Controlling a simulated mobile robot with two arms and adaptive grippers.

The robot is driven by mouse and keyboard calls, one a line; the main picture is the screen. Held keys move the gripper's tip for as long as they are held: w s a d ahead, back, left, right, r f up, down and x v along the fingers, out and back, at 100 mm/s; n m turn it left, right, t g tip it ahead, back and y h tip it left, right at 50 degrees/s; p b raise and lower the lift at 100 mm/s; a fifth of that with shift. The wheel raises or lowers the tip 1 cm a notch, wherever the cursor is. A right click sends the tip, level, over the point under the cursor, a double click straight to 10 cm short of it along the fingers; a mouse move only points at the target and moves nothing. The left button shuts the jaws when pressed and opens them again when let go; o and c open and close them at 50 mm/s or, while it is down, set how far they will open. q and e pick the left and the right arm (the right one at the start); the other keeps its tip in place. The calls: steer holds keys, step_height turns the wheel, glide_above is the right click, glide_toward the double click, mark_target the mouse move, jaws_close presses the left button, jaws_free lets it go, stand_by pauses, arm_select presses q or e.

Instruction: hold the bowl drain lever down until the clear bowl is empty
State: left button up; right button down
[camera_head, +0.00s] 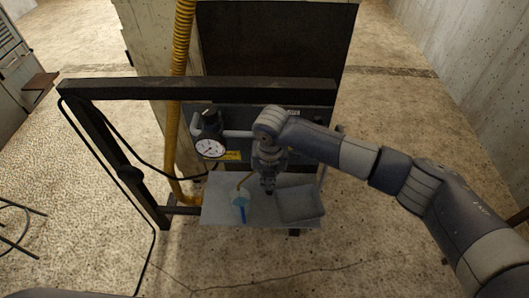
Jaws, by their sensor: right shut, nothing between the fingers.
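My right arm comes in from the right, and its gripper (268,188) points down in front of the rack rail, shut and empty. It is above the shelf, between a small light-blue container and a grey tray. A round white-faced gauge (210,147) is on the rail to its left. I cannot make out the clear bowl or its drain lever; the wrist and gripper cover the area right of the gauge. Whether the gripper touches anything there cannot be told. My left gripper is not in view.
A grey shelf (222,213) carries the light-blue container (240,202), with a thin yellow tube at it, and the grey tray (299,204). A black frame (200,84) surrounds the left and top. A yellow corrugated hose (181,50) runs down behind it. Floor in front is clear.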

steer(key=shift+g+h, duration=0.3)
steer(key=shift+g, duration=0.3)
steer(key=s+f, duration=0.1)
steer(key=f, duration=0.1)
steer(key=s+d+f, duration=0.1)
steer(key=s+f, duration=0.1)
steer(key=shift+s+d+f, duration=0.1)
steer(key=shift+d+f, duration=0.05)
steer(key=shift+f, duration=0.05)
steer(key=r+p, duration=0.1)
steer(key=r, duration=0.1)
steer(key=w+r+p, duration=0.1)
steer(key=r+p, duration=0.1)
steer(key=w+r+p, duration=0.1)
steer(key=r+p, duration=0.1)
steer(key=shift+a+r, duration=0.2)
steer(key=shift+a, duration=0.1)
steer(key=shift+s+r, duration=0.15)
steer(key=shift+r, duration=0.1)
steer(key=shift+a, duration=0.1)
